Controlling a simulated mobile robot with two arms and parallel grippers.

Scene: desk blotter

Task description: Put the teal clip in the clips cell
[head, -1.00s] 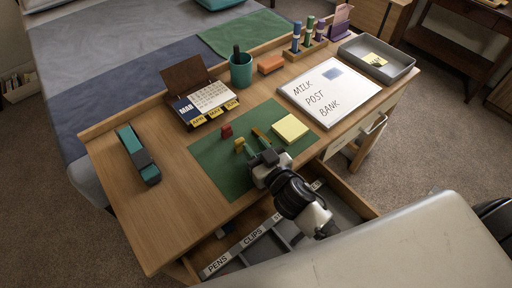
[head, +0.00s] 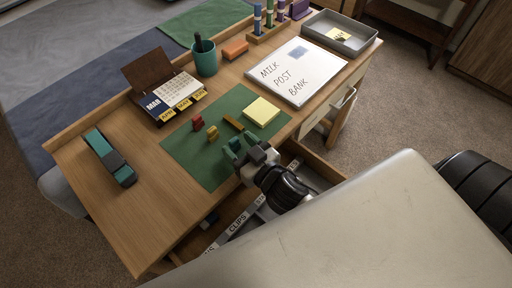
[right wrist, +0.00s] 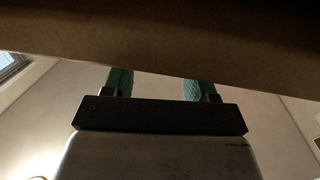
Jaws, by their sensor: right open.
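I cannot make out a separate teal clip; it may be hidden by my right gripper. On the green mat (head: 205,162) lie a red clip (head: 197,123) and a yellow clip (head: 212,132). My right gripper (head: 238,145) has green fingers, spread apart, over the mat's front edge; nothing clearly shows between them. In the right wrist view the gripper (right wrist: 159,84) is also open, with a dark brown surface across the top. The open drawer's clips label (head: 238,223) shows; the cell behind is largely hidden by my arm and body. My left gripper is out of view.
A yellow note pad (head: 261,112) and a brown-orange stick (head: 233,122) lie near the gripper. A whiteboard (head: 297,72), a calendar (head: 178,95), a green cup (head: 204,60) and a teal stapler (head: 108,157) stand around the mat. The desk's left front is clear.

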